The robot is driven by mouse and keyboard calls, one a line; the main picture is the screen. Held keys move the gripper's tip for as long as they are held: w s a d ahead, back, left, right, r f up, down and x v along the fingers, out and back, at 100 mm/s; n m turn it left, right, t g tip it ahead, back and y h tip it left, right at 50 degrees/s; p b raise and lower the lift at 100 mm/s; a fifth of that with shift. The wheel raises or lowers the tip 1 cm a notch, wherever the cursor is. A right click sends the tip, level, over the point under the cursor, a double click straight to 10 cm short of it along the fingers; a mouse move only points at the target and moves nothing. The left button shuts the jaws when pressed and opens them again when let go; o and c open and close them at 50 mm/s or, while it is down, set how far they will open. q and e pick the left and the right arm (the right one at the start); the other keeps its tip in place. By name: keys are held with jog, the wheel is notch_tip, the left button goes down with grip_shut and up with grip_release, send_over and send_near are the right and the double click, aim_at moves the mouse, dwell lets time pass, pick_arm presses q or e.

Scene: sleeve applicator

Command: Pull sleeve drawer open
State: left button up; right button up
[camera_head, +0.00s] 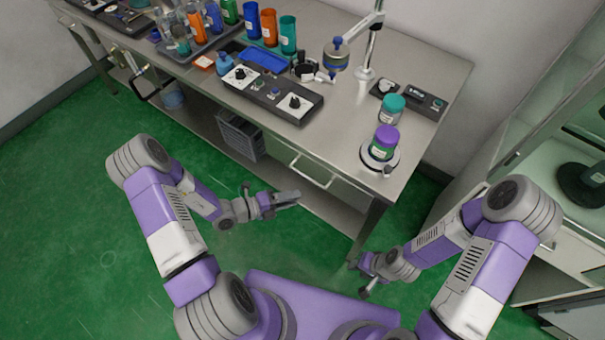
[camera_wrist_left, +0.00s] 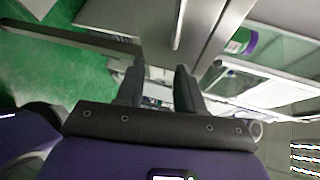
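The drawer (camera_head: 335,182) is set under the right part of the steel table and looks flush with its front. Its pale bar handle (camera_head: 311,180) faces me, and a bright bar that looks like the handle (camera_wrist_left: 178,25) shows in the left wrist view. My left gripper (camera_head: 297,197) is in front of and to the left of the handle, apart from it. In the left wrist view its two fingers (camera_wrist_left: 158,88) are spread with nothing between them. My right gripper (camera_head: 358,277) hangs low in front of the table's right leg; its fingers are too small to judge.
A glass-fronted cabinet (camera_head: 560,110) stands right. Green floor is clear in front.

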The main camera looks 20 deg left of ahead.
pick_arm(q)
jog(key=w+d+n+t+y+b, duration=0.1)
jog(key=w+d+n+t, duration=0.1)
jog(key=w, duration=0.5)
jog(key=shift+w+n+b, duration=0.4)
jog(key=shift+n, duration=0.2)
grip_shut()
